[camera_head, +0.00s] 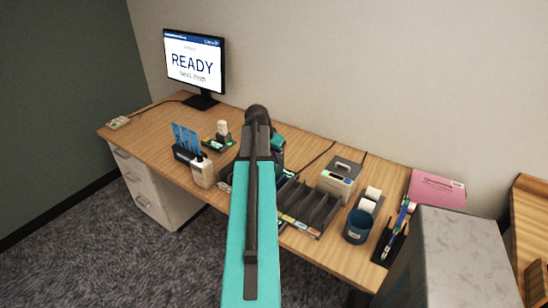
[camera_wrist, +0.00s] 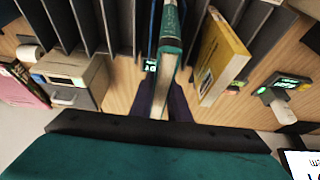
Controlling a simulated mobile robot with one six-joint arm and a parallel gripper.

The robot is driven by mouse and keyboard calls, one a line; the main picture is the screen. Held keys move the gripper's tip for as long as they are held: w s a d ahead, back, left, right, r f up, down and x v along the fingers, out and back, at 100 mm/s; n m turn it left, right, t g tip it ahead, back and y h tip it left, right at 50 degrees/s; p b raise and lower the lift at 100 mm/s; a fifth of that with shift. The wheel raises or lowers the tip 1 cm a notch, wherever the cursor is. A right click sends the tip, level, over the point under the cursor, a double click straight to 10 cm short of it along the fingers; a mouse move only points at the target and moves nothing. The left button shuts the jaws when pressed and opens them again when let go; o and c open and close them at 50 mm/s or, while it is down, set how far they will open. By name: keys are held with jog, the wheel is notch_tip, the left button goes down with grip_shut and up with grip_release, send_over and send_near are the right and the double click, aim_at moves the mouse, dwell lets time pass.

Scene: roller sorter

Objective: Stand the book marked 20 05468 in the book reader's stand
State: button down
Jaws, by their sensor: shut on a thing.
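In the wrist view my gripper (camera_wrist: 165,95) is shut on a thin teal-green book (camera_wrist: 170,45), held on edge with its pale pages toward me. I cannot read a number on it. A yellow book (camera_wrist: 224,58) stands tilted just to its right, apart from it. In the head view my arm hides the gripper and the held book. A small black unit with a white upright part and green display (camera_head: 220,138) stands on the desk; it also shows in the wrist view (camera_wrist: 280,88). I cannot tell for sure whether it is the reader's stand.
A dark slotted rack (camera_head: 308,208) lies right of my arm. Blue cards in a holder (camera_head: 184,153) stand left. The monitor (camera_head: 195,62) reads READY.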

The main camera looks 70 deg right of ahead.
jog(key=shift+f, duration=0.1)
jog(key=c, duration=1.6)
grip_release()
jog(key=shift+a, duration=0.1)
jog(key=shift+b+v, duration=1.55)
jog(key=shift+v, duration=5.4)
jog(key=shift+w, duration=0.1)
